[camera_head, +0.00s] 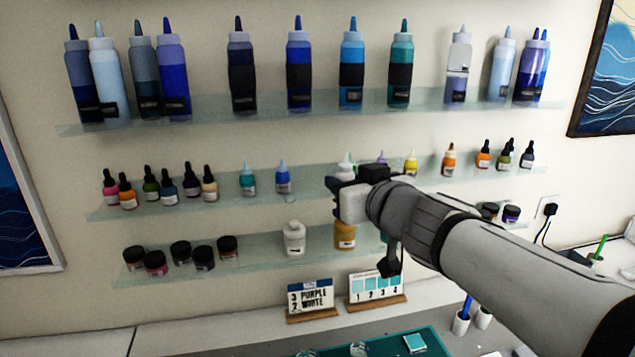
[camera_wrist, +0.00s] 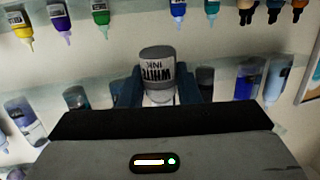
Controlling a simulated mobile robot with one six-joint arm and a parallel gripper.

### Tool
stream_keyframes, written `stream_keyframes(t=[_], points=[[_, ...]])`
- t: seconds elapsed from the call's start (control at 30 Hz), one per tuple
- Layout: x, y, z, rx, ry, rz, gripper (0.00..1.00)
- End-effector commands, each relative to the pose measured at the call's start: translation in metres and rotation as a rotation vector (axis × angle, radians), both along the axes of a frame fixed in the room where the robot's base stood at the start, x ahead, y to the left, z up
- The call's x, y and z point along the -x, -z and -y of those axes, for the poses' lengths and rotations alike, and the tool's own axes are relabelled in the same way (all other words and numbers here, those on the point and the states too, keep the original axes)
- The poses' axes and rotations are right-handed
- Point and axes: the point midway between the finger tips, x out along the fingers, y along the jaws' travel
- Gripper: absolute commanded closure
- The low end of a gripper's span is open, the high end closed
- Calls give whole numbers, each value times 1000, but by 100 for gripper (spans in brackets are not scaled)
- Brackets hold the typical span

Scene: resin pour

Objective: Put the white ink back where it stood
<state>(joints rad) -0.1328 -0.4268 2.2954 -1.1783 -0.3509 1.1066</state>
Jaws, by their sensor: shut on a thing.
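My gripper (camera_head: 334,186) is raised in front of the middle shelf in the head view. In the wrist view, which shows the shelves upside down, the gripper (camera_wrist: 159,84) has its two dark blue fingers shut around the white ink bottle (camera_wrist: 157,66). The bottle has a grey label reading "WHITE INK" and looks upright in the room. Its lower part in the picture is hidden by the gripper body. The middle shelf (camera_head: 225,203) has a gap right of the blue bottle (camera_head: 283,180).
Large squeeze bottles stand on the top shelf (camera_head: 275,103). A yellow bottle (camera_head: 411,163) and others stand right of the gap. The lower shelf (camera_head: 265,252) holds jars and a white bottle (camera_head: 293,238). A card (camera_head: 311,296) reading "3 PURPLE 2 WHITE" stands below.

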Motion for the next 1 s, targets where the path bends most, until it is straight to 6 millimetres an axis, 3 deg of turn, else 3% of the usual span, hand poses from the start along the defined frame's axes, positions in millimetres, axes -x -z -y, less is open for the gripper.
stream_keyframes(t=[0.8, 0.87, 0.9, 1.0], points=[[-176, 1, -63, 1, -27, -3, 92], [-185, 3, -66, 0, -27, -3, 92], [-182, 16, -65, -1, -27, -4, 92], [-181, 28, -65, 0, -27, -3, 92]])
